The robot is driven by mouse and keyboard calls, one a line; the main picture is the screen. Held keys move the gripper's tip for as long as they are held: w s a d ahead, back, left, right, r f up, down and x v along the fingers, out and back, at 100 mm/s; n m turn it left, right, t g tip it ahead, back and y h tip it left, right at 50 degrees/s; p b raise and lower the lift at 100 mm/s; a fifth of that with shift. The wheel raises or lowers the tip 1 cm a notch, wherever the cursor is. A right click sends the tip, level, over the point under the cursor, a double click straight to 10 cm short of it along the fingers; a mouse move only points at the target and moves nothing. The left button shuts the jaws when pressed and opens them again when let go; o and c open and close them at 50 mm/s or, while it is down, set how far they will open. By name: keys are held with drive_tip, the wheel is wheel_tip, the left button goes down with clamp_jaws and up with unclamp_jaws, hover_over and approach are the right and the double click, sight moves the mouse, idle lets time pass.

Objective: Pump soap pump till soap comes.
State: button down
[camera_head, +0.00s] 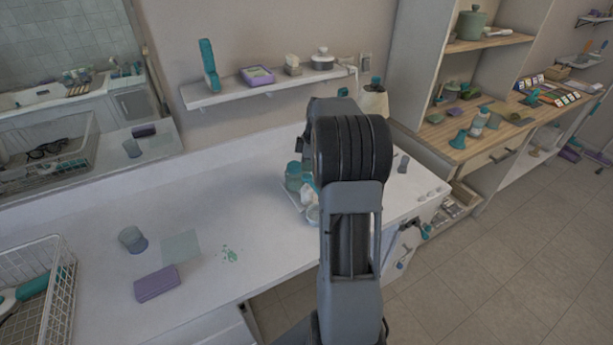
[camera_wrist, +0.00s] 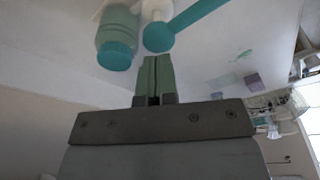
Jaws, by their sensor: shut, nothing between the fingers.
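In the wrist view my gripper (camera_wrist: 153,62) is shut and empty, its green fingertips together above the pale counter. A round teal piece with a long teal arm (camera_wrist: 160,38) lies just beyond the fingertips; it may be a pump head with its spout, but I cannot tell. A green bottle with a teal cap (camera_wrist: 117,50) is beside it, left of the fingertips. I cannot tell whether the fingers touch either. In the head view my arm hides the gripper. A teal-green container (camera_head: 293,177) shows left of the arm, and a white bottle with a dark teal top (camera_head: 374,100) stands behind it.
The white counter (camera_head: 200,275) holds a purple block (camera_head: 157,284), a cup (camera_head: 132,239) and a small green patch (camera_head: 229,254). A wire basket (camera_head: 68,300) is at the left. A wall shelf (camera_head: 220,97) hangs above. The counter's front middle is clear.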

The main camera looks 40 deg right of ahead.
sight(307, 176)
drive_tip(key=shift+f, duration=0.2)
idle(0.3)
drive_tip(key=shift+f+b, duration=1.35)
drive_tip(key=shift+f, duration=0.3)
drive_tip(key=shift+r, duration=0.1)
drive_tip(key=shift+r+p, duration=1.3)
drive_tip(key=shift+r, duration=0.45)
drive_tip(key=shift+f, duration=0.2)
